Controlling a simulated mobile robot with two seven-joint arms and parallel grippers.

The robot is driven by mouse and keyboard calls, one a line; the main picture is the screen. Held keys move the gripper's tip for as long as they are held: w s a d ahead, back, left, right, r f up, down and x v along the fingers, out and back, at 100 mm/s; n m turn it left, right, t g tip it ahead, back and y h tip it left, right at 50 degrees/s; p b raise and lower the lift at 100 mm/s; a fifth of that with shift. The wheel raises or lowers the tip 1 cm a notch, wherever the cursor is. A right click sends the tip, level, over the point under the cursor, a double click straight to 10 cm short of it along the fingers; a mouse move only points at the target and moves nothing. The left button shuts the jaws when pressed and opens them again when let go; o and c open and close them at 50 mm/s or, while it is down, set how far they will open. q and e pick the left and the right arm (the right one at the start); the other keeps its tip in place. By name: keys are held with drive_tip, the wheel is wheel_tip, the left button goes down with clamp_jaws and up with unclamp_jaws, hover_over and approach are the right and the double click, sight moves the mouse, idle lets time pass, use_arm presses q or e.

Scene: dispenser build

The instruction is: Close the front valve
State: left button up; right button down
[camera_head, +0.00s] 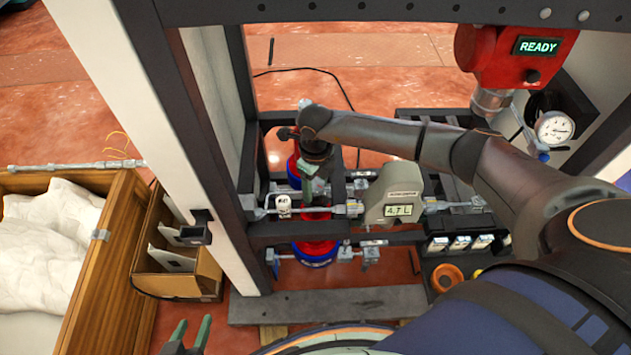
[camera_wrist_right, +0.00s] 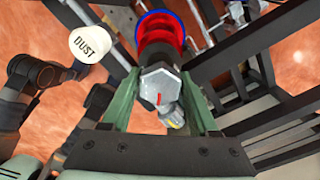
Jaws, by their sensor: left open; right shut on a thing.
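My right gripper (camera_head: 315,188) reaches down over the pipework in the frame. In the right wrist view its green fingers (camera_wrist_right: 160,108) are shut on a grey hexagonal metal knob (camera_wrist_right: 158,86) with a red mark on its face. The knob sits in front of a red body with a blue rim (camera_wrist_right: 165,38). I take the knob to be the valve's, but its label is not visible. In the head view the fingers hide most of it. My left gripper (camera_head: 188,335) is open and empty at the bottom edge, away from the pipework.
A meter reading 4.7 L (camera_head: 398,208) sits on the pipe right of my right gripper. A red unit reading READY (camera_head: 510,55) and a gauge (camera_head: 554,127) are at upper right. A white cap marked DUST (camera_wrist_right: 90,43) is close by. Dark frame posts surround the pipes.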

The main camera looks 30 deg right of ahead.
drive_tip(key=shift+r+m+p, duration=0.15)
drive_tip(key=shift+m+p, duration=0.3)
drive_tip(key=shift+m, duration=1.25)
drive_tip(key=shift+m+p, duration=0.9)
drive_tip(key=shift+m, duration=0.9)
